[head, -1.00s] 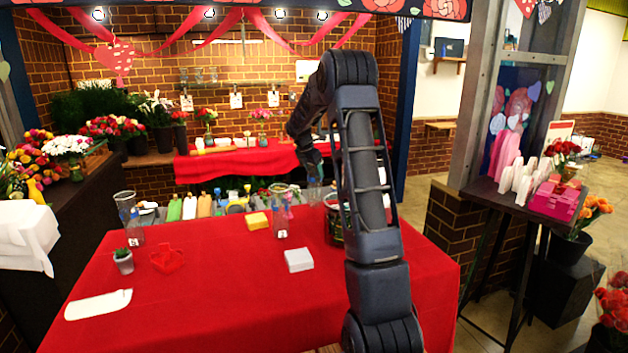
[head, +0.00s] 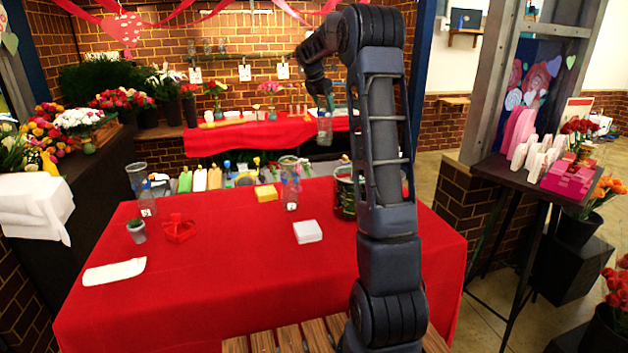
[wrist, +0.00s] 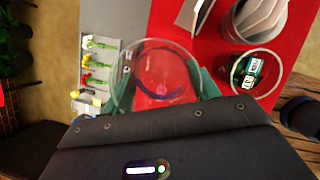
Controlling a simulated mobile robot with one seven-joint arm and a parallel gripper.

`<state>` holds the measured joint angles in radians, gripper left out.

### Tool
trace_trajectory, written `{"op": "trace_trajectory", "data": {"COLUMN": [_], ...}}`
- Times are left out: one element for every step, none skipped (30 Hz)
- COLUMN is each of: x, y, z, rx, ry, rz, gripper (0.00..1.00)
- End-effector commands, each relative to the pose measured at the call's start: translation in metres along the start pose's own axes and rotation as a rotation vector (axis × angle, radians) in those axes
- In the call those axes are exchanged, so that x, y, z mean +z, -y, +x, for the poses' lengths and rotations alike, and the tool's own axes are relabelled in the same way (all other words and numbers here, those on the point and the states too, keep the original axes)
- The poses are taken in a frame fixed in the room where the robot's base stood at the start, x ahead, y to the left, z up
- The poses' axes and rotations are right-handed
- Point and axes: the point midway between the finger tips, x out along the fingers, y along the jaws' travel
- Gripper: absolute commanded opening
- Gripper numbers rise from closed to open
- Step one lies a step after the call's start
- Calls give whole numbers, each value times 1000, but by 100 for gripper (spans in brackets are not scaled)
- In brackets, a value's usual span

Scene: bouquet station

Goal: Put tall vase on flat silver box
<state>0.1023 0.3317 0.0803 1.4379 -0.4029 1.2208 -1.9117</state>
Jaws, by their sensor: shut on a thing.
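My gripper (head: 323,107) is raised above the far right part of the table and shut on a clear glass vase (head: 324,130). The vase hangs roughly upright, clear of the red cloth. In the wrist view the vase's round rim (wrist: 120,80) shows between the fingers (wrist: 160,90), with red cloth seen through the glass. The flat silver box (head: 307,232), pale and square, lies on the red table nearer to me, its top bare.
Another clear vase (head: 291,190) and a yellow box (head: 266,193) stand behind the silver box.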

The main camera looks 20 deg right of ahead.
Motion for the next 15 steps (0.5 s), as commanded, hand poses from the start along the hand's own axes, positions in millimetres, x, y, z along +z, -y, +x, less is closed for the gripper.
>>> {"op": "trace_trajectory", "data": {"x": [-1, -3, -6, -8, -12, -16, -20, -25, -31, -36, -41, -49, -54, -60, -69], "y": [1, 2, 3, 5, 7, 10, 12, 15, 19, 23, 26, 32, 36, 40, 46], "z": [-3, -5, -7, -10, -12, -16, -20, -24, -29, -33, -37, -43, -48, -52, -58], "rx": [2, 2, 3, 3, 3, 4, 5, 5, 5, 6, 6, 6, 7, 7, 8], "ry": [1, 0, -1, -1, -2, -4, -4, -6, -7, -8, -9, -11, -12, -13, -14], "rz": [0, 0, 0, 0, 0, 0, 0, 1, 2, 2, 3, 3, 4, 5, 5], "gripper": [0, 0, 0, 0, 0, 0, 0, 0, 0, 0, 0, 0, 0, 0, 0]}}
